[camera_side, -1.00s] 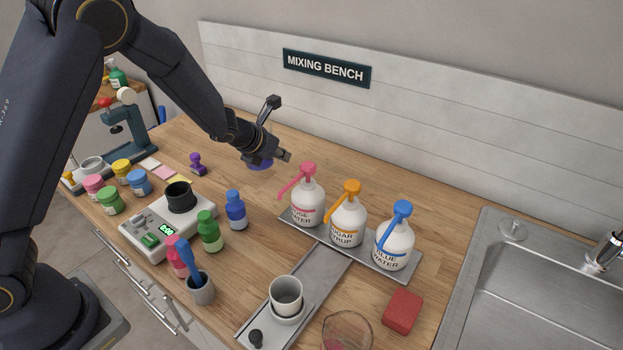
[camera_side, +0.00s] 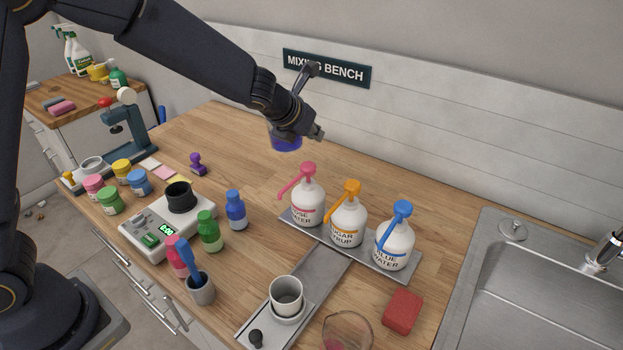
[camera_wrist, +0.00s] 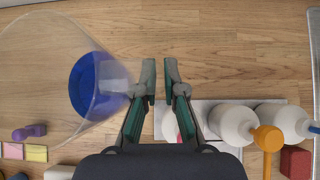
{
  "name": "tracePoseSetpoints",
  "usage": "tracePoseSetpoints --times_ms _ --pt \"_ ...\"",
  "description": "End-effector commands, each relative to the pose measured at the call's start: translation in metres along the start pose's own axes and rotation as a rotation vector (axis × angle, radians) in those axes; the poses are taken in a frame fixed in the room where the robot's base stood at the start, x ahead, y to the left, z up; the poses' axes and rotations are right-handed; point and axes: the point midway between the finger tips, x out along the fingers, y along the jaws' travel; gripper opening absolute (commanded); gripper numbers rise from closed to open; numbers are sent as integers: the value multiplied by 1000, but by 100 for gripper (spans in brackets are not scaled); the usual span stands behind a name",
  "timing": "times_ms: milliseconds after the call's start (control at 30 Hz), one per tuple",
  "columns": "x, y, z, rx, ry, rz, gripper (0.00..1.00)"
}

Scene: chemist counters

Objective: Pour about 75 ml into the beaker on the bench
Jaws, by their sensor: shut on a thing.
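My gripper (camera_side: 303,112) is shut on a clear glass vessel with blue liquid (camera_side: 286,143) in it and holds it above the wooden counter, behind the pump bottles. In the wrist view the vessel (camera_wrist: 35,65) is at the left, beside my gripper's fingers (camera_wrist: 160,75); the exact grip point is hard to see through the glass. The blue liquid lies in its lower part. A clear glass beaker (camera_side: 347,330) stands on the bench at the bottom edge of the side view, partly cut off, with something reddish low inside. My gripper is well behind and above it.
Three pump bottles, pink (camera_side: 307,202), orange (camera_side: 347,220) and blue (camera_side: 394,242), stand on a grey tray. A cup (camera_side: 286,295) sits in front on a metal plate. A red block (camera_side: 402,311), sink (camera_side: 545,270) and scale (camera_side: 160,232) surround them. Small bottles stand left.

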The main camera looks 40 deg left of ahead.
Motion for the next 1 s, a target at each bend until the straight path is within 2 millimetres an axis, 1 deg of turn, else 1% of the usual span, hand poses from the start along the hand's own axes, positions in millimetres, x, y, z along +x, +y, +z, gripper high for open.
tracePoseSetpoints --times_ms 33,433,600,700,767,867,1000 --pt "-3 -8 4 0 -4 -1 0" --pt "-25 -68 22 0 -5 3 0" --pt "-48 -116 34 6 -5 2 0" --pt "-62 -144 37 13 -5 0 0" --pt "-70 -160 37 17 -5 -2 0" --pt "-84 -189 31 32 -4 -11 0" --pt "-108 -237 14 58 -4 -33 0"
